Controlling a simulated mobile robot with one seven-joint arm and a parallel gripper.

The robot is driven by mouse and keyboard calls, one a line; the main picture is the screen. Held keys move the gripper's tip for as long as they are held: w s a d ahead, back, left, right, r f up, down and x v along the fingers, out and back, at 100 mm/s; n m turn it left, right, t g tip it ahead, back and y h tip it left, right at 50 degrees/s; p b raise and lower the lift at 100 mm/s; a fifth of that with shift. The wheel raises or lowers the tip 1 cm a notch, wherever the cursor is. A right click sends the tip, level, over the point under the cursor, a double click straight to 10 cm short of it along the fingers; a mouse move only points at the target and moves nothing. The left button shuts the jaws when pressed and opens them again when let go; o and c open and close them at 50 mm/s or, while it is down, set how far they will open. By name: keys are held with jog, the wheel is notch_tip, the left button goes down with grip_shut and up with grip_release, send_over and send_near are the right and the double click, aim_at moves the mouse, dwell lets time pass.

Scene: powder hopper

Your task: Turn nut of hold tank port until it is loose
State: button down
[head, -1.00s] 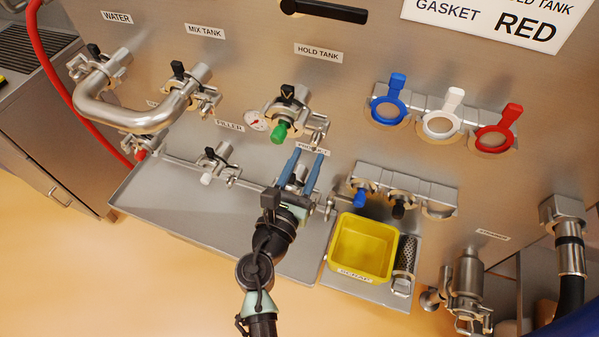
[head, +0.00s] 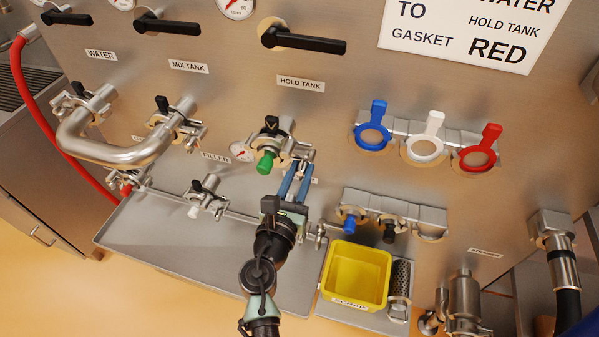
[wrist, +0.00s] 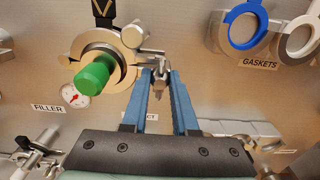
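The hold tank port (head: 274,140) is on the panel under the HOLD TANK label. It has a round steel clamp, a black handle and a green plug (head: 265,163). In the wrist view the clamp (wrist: 122,42) and green plug (wrist: 92,76) are at upper left. The clamp's nut (wrist: 159,84) hangs on its right side, between my blue fingertips. My gripper (head: 298,170) reaches up to it from below. In the wrist view my gripper (wrist: 160,76) is open, with a narrow gap around the nut; contact cannot be told.
A small gauge (head: 242,151) is left of the port. A bent steel pipe (head: 110,150) joins ports further left. A yellow scrap bin (head: 357,275) is at lower right, beside a grey tray (head: 150,230). Gasket rings (head: 423,149) hang to the right.

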jog(key=n+p, duration=0.2)
jog(key=n, duration=0.1)
jog(key=shift+r+p, duration=0.35)
jog(key=shift+r, duration=0.05)
jog(key=n+p, duration=0.1)
jog(key=n, duration=0.2)
jog(key=shift+p, duration=0.4)
jog(key=shift+f+n, duration=0.25)
jog(key=shift+n, duration=0.65)
jog(key=shift+p, duration=0.35)
jog(key=shift+r+n+p, duration=0.2)
jog(key=shift+n+p, duration=0.3)
jog(key=shift+n, duration=0.1)
jog(key=shift+r+n+p, duration=0.1)
jog(key=shift+n+p, duration=0.55)
jog(key=shift+n, duration=0.15)
jog(key=n+p, duration=0.1)
jog(key=n, duration=0.2)
jog(key=shift+w+p, duration=0.1)
jog(key=shift+p, duration=0.25)
jog(key=shift+f+n, duration=0.25)
jog(key=shift+n, duration=0.65)
jog(key=shift+p, duration=0.35)
